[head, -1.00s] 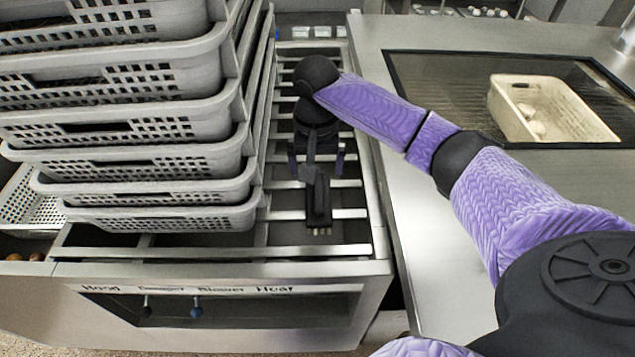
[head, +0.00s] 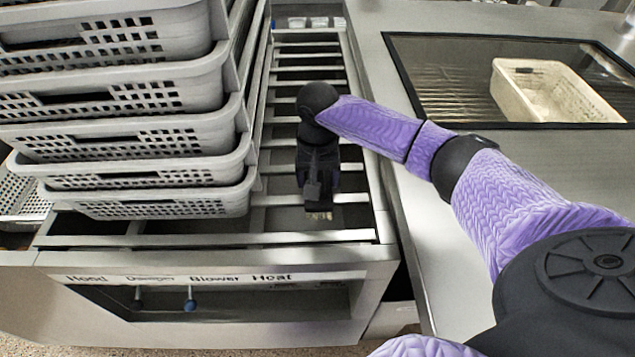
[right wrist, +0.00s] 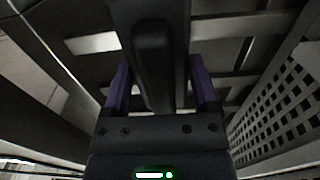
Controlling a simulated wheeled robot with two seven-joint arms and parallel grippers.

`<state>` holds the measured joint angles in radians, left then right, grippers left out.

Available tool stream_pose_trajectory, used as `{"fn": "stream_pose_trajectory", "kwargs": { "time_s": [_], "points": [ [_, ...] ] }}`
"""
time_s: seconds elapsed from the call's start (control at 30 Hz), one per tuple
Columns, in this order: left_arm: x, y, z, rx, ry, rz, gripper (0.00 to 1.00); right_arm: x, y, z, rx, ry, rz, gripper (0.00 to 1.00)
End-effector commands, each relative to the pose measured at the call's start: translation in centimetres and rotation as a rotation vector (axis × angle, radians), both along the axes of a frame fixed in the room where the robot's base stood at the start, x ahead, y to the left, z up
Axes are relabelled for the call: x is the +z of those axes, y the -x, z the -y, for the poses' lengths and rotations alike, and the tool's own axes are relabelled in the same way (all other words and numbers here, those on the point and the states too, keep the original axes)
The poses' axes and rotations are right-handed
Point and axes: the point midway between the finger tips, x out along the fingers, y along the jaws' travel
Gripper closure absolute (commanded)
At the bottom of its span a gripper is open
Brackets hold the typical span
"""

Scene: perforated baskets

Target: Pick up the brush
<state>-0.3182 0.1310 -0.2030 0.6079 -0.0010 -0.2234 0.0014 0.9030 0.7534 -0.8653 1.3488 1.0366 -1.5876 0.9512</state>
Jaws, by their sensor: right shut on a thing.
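The black brush (head: 313,191) is at the near end of the slatted metal rack, with pale bristles at its lower end. My right gripper (head: 319,188) is over it, pointing down. In the right wrist view the dark brush (right wrist: 152,62) lies between the purple fingers of my right gripper (right wrist: 160,88), which are shut on it. Whether the brush still touches the slats cannot be told. Much of the brush is hidden by the gripper in the head view. My left gripper is not in view.
Stacked grey perforated baskets (head: 150,206) stand close left of the right gripper. A steel counter (head: 440,240) lies to the right, with a dark-framed glass panel and a cream basket (head: 540,95) behind it. The slatted rack (head: 300,75) is clear farther back.

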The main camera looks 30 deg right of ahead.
Motion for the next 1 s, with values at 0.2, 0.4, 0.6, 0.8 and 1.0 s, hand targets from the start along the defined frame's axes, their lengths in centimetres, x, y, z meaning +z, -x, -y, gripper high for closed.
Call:
{"fn": "stream_pose_trajectory", "kwargs": {
  "time_s": [0.2, 0.4, 0.6, 0.8, 1.0],
  "points": [
    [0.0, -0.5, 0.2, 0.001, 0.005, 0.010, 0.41, 0.0, 0.0, 0.0, 0.000, -0.001, 0.001, 0.91],
    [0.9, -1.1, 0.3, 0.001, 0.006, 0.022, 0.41, 1.9, -0.1, 0.0, 0.000, -0.002, 0.003, 0.91],
    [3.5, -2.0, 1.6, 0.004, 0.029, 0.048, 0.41, 7.5, -0.1, 0.0, 0.001, -0.003, 0.005, 0.91],
    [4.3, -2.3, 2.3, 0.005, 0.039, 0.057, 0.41, 10.1, -0.1, 0.0, 0.000, -0.003, 0.002, 0.91],
    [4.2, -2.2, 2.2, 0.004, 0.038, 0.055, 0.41, 10.1, 0.0, 0.0, 0.000, -0.002, 0.000, 0.91]
  ]
}}
